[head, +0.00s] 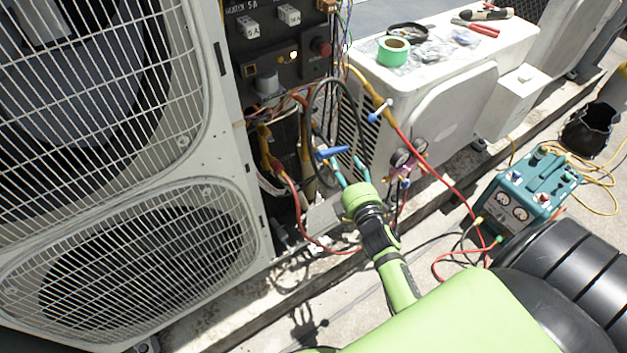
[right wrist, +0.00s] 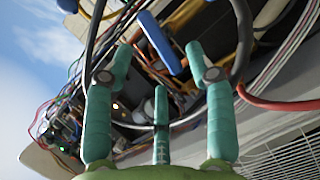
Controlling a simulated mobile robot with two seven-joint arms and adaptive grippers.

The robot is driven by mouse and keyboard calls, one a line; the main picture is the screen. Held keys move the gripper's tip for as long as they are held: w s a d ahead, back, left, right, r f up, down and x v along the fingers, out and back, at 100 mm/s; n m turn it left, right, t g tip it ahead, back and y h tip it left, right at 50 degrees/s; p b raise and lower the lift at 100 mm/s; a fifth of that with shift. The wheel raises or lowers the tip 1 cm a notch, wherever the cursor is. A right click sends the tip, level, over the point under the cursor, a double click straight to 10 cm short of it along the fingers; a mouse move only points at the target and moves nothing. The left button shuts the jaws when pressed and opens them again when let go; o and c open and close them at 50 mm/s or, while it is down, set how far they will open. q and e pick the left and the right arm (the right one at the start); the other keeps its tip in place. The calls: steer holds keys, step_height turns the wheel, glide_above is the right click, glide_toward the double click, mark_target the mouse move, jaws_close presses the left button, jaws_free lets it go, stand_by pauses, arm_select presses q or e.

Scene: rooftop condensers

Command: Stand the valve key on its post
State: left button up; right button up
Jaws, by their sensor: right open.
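A blue bar-like handle, which looks like the valve key (head: 331,153), shows in the head view in front of the open electrical bay. It also shows in the right wrist view (right wrist: 160,42), tilted, at the top middle. My right gripper (head: 346,162) is open, its teal fingers pointing at the blue handle. In the right wrist view its fingertips (right wrist: 159,58) are spread, and the handle lies between and beyond the two outer ones. I cannot tell whether they touch it. I cannot clearly make out the post. My left gripper is not in view.
A caged condenser unit (head: 232,170) stands close on the left. A white unit (head: 460,55) behind carries green tape (head: 393,50) and tools. Hoses and gauges (head: 410,152) hang right of my gripper. A teal machine (head: 527,195) stands on the ground at right.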

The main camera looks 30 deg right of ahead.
mark_target(337, 151)
steer(key=x, duration=0.6)
steer(key=shift+w+r, duration=0.25)
steer(key=shift+r, duration=0.05)
steer(key=shift+w+d, duration=0.15)
steer(key=shift+w, duration=0.3)
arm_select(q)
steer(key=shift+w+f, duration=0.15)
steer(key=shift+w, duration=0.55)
arm_select(e)
jaws_close()
